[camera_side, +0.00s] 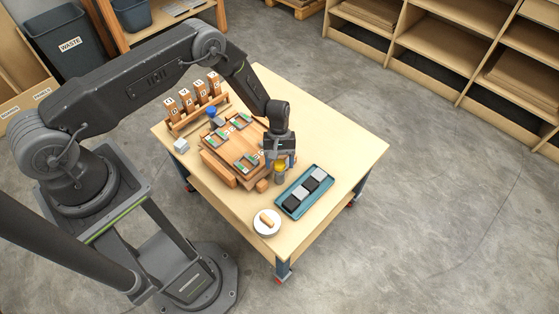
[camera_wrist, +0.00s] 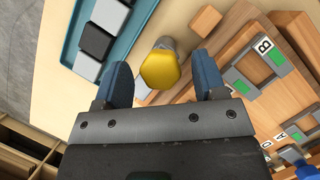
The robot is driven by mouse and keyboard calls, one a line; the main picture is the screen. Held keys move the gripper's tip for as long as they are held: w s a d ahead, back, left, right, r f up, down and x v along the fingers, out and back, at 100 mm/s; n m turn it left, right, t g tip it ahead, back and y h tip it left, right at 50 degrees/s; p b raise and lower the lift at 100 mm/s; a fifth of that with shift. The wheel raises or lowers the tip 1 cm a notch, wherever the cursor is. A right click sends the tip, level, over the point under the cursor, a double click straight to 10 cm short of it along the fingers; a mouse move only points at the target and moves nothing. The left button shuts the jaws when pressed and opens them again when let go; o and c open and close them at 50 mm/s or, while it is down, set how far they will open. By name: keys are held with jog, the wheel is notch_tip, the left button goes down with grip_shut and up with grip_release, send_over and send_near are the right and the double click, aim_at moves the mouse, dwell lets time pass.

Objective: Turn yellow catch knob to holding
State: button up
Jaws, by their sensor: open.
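The yellow catch knob (camera_wrist: 160,70) sits on top of a short grey post (camera_wrist: 166,43). My gripper (camera_wrist: 165,85) is open, with its two blue fingers on either side of the knob in the wrist view and a visible gap to each. In the side view my gripper (camera_side: 280,160) points down just above the yellow knob (camera_side: 281,164), at the front right corner of the wooden fixture (camera_side: 226,164). The knob's markings, and so its present setting, cannot be read.
A teal tray (camera_side: 303,209) with black and grey blocks lies right of the knob. A white plate (camera_side: 267,231) with a small wooden piece is in front. Wooden lettered blocks (camera_side: 199,92) stand at the back left. Green-marked clamps, one labelled B (camera_wrist: 272,62), sit on the fixture.

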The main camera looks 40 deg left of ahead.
jog(key=shift+c, duration=0.3)
jog(key=c, duration=0.9)
jog(key=shift+o, duration=0.2)
jog(key=shift+n, duration=0.4)
jog(key=n+t+h, duration=0.1)
jog(key=n, duration=0.2)
jog(key=shift+s+n, duration=0.15)
jog(key=shift+n, duration=0.15)
jog(key=n+t, duration=0.2)
jog(key=n, duration=0.2)
jog(key=shift+s+n, duration=0.1)
jog(key=shift+n, duration=0.2)
jog(key=n+t, duration=0.1)
jog(key=n, duration=0.3)
jog(key=shift+t, duration=0.4)
jog(key=shift+n+t+y, duration=0.4)
jog(key=shift+n+t, duration=0.4)
jog(key=shift+n, duration=1.6)
